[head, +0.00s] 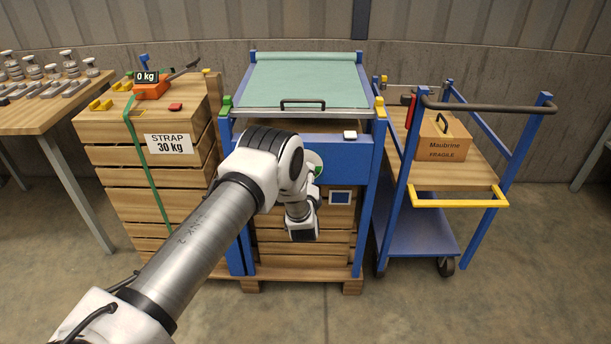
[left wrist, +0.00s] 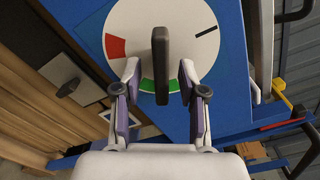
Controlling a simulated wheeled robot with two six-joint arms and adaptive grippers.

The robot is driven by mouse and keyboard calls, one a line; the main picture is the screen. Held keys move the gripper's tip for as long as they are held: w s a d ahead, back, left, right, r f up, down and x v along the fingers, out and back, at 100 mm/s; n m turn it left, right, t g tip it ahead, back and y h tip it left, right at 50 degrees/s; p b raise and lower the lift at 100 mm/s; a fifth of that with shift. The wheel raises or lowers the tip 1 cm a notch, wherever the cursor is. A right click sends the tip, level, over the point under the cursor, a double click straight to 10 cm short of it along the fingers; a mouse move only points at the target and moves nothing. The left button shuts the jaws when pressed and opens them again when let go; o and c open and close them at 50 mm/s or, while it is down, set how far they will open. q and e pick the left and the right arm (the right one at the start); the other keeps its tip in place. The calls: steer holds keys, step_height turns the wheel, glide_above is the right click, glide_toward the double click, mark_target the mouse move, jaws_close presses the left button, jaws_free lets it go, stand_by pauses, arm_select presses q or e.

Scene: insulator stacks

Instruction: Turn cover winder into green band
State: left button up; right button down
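The winder is a dark bar handle (left wrist: 161,50) standing out from a white round dial (left wrist: 186,20) on a blue panel. The dial has a red band (left wrist: 115,46), a green band (left wrist: 148,86) and a black tick. In the left wrist view the handle's near end overlaps the green band; its exact alignment is unclear. My left gripper (left wrist: 159,72) is open, one finger on each side of the handle, with gaps visible. In the head view my arm hides most of the dial (head: 315,160). The teal cover (head: 305,85) lies across the blue frame's top. My right gripper is out of view.
A strapped wooden crate stack (head: 110,160) stands left of the blue frame, beside a table of metal parts (head: 45,115). The front floor is clear.

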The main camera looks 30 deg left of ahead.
arm_select(q)
steer(key=v, duration=1.2)
steer(key=s+d+f+n+g+h+p, duration=0.2)
steer(key=s+d+n+g+h, duration=0.1)
steer(key=s, duration=0.9)
steer(key=s+d+f+n+g+h+p, duration=0.3)
steer(key=s+d+n+g, duration=0.2)
steer(key=s, duration=0.7)
steer(key=s+d+f+n+g+h+p, duration=0.2)
steer(key=s+d+n+g+h+p, duration=0.1)
steer(key=s+n+g, duration=0.4)
steer(key=s+d+n, duration=0.1)
steer(key=s+n, duration=0.2)
steer(key=s, duration=0.2)
steer(key=shift+s+d+f, duration=0.3)
steer(key=shift+s+f, duration=0.05)
